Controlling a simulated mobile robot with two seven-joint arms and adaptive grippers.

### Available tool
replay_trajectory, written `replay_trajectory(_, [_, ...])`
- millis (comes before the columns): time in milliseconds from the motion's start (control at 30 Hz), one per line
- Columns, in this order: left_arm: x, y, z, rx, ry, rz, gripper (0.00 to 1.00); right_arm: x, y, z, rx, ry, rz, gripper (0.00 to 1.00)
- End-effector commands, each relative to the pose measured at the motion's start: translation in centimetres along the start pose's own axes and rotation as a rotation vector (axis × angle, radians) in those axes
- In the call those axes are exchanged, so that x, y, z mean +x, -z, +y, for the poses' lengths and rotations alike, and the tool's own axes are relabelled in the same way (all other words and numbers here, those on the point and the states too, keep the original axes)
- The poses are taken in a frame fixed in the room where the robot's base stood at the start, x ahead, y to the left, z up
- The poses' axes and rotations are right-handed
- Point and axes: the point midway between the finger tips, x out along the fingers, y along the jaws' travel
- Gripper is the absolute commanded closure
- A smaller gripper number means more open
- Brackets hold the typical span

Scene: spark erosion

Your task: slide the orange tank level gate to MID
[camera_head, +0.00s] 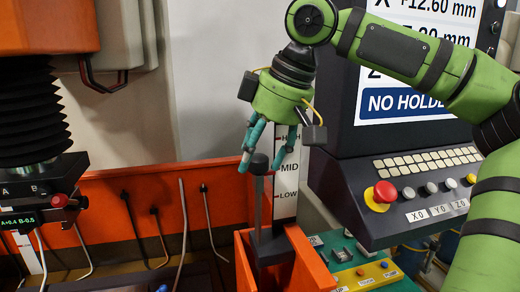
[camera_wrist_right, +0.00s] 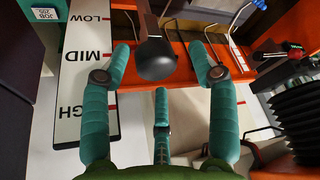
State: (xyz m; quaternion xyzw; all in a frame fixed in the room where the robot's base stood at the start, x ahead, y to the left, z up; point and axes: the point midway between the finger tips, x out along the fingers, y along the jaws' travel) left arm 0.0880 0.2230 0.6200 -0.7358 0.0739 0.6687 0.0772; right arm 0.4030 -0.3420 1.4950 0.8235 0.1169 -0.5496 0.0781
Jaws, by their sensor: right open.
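The orange tank (camera_head: 220,190) has a level gate with a dark upright bar and a round black knob (camera_head: 258,163) on top. The knob also shows in the right wrist view (camera_wrist_right: 156,62). A white scale (camera_head: 286,188) marked HIGH, MID and LOW stands just right of the bar, and it fills the left of the wrist view (camera_wrist_right: 85,80). The knob is about level with MID in the head view. My right gripper (camera_head: 262,158) points down over the knob with its fingers spread. In the wrist view the knob lies between the fingertips, with gaps either side. My left gripper is out of view.
A control panel with a red stop button (camera_head: 383,193) and a screen (camera_head: 420,60) stand at the right. A black bellows (camera_head: 30,110) and machine head are at the left. Thin bent rods (camera_head: 130,225) rise inside the tank. A small green panel (camera_head: 365,270) is at bottom right.

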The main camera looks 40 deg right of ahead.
Motion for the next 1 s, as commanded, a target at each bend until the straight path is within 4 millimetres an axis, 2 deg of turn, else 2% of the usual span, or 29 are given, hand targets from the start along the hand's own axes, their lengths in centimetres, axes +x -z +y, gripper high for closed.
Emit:
replay_trajectory(167, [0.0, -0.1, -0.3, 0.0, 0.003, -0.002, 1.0, -1.1, 0.1, 0.1, 0.002, -0.003, 0.0, 0.4])
replay_trajectory(500, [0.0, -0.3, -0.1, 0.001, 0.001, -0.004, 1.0, -7.9, 0.3, 0.0, 0.002, -0.003, 0.002, 0.4])
replay_trajectory(700, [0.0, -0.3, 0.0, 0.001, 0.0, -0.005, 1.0, -10.9, 0.3, -0.1, 0.001, -0.001, 0.0, 0.4])
replay_trajectory(1000, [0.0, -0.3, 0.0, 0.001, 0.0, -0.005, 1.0, -11.9, 0.3, -0.1, -0.001, 0.0, -0.001, 0.4])
